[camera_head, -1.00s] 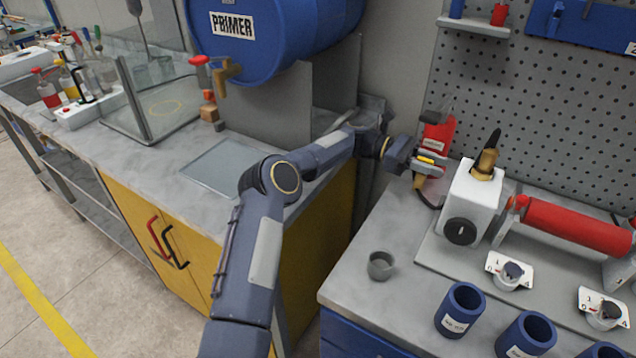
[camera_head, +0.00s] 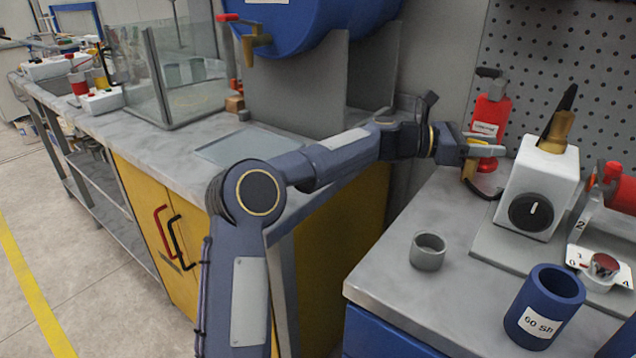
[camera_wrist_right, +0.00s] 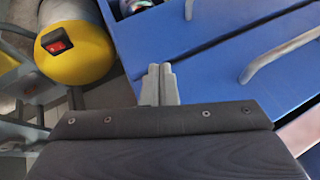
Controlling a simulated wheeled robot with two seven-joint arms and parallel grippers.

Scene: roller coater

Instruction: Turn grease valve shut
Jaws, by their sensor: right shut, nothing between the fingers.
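A brass fitting with a black lever (camera_head: 562,115), which looks like the grease valve, stands on top of a white box (camera_head: 540,185) at the right of the head view. The lever points up and leans right. The box has a black round dial (camera_head: 531,212) on its front. My left gripper (camera_head: 484,152) is left of the box, in front of a red extinguisher-like bottle (camera_head: 489,118), apart from the brass fitting. I cannot tell its opening. My right gripper (camera_wrist_right: 160,80) shows in the right wrist view, shut and empty, above a blue drawer front.
A grey cup (camera_head: 429,251) and a blue labelled cup (camera_head: 545,306) stand on the right bench. A red roller (camera_head: 621,190) is right of the box. A blue drum (camera_head: 310,22) with a red-handled brass tap (camera_head: 257,40) is at the back. A yellow round-ended body (camera_wrist_right: 75,50) shows in the right wrist view.

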